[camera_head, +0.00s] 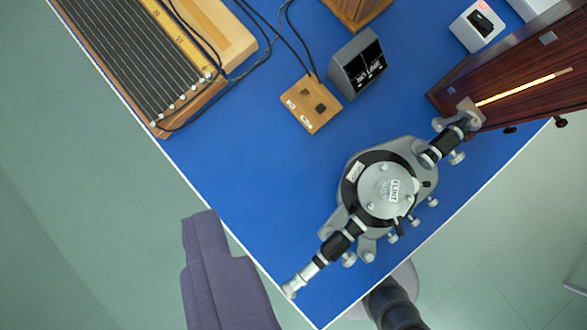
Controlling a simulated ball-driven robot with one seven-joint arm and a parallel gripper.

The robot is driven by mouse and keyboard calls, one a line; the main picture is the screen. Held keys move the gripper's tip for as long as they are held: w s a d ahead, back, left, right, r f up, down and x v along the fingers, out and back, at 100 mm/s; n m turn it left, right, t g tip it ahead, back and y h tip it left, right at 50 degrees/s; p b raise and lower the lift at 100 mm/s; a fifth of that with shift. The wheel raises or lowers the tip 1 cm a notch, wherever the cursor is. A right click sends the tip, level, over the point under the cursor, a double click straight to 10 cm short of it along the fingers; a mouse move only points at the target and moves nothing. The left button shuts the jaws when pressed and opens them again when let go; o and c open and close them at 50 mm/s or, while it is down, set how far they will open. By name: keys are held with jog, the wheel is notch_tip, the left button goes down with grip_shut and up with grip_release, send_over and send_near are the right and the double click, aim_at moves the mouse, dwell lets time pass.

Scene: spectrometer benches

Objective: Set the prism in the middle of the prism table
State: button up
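A spectrometer (352,165) stands near the right front edge of the blue bench top. Its round silver prism table (377,206) is at its middle, seen from above, with small screws on it. A small pale lettered patch (402,188), which seems to read FLINT, sits right of the table's middle. I cannot tell whether it is a label on the table or on a clear prism. No other prism shows clearly. My gripper is not in view, so I cannot see what it holds.
Two telescope tubes (335,246) (447,139) stick out from the spectrometer. A dark wooden case (505,75) with a glowing slit stands by the upper tube. A wooden switch box (312,103), a grey meter (358,62) and a wired board (130,50) lie behind. A purple-grey object (215,270) is beside the bench.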

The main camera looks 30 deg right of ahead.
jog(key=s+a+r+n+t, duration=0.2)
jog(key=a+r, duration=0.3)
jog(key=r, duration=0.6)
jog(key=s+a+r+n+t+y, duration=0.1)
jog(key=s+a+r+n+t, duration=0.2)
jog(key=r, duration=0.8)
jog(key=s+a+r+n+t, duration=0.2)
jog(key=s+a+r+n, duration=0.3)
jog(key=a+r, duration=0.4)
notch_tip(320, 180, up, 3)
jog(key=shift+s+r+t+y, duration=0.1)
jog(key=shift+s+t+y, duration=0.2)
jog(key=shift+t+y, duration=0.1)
